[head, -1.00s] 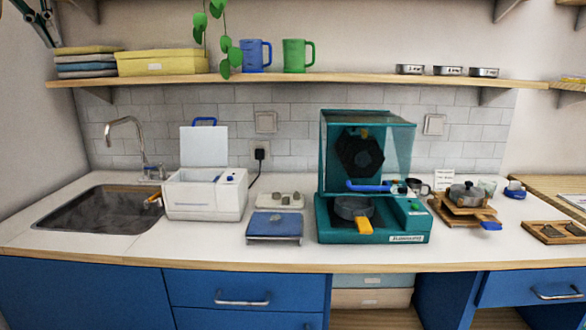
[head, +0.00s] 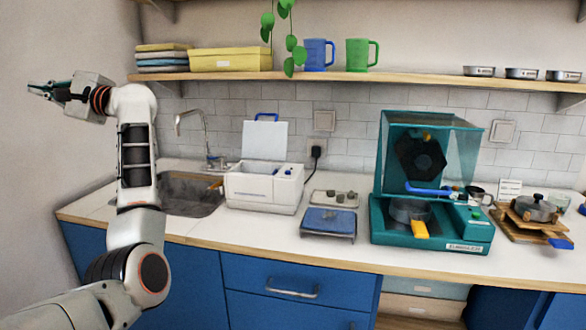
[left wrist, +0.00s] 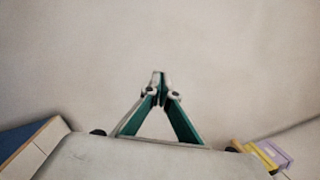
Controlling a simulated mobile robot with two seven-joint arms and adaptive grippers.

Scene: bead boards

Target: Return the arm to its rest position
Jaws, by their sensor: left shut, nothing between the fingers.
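My left arm rises from the lower left of the head view and bends left at shelf height. My left gripper (head: 40,90) is at the far left of that view, in front of the bare wall. In the left wrist view its green fingers (left wrist: 158,80) meet at the tips. The gripper is shut with nothing between the fingers, and it touches nothing that I can see. My right gripper is in neither view.
A shelf (head: 330,76) carries yellow boxes (head: 230,59) and mugs. Below are the sink (head: 190,194), a white open-lidded machine (head: 262,188), a blue scale (head: 328,222) and a teal machine (head: 440,235). A wooden board with a pot (head: 535,207) stands at right.

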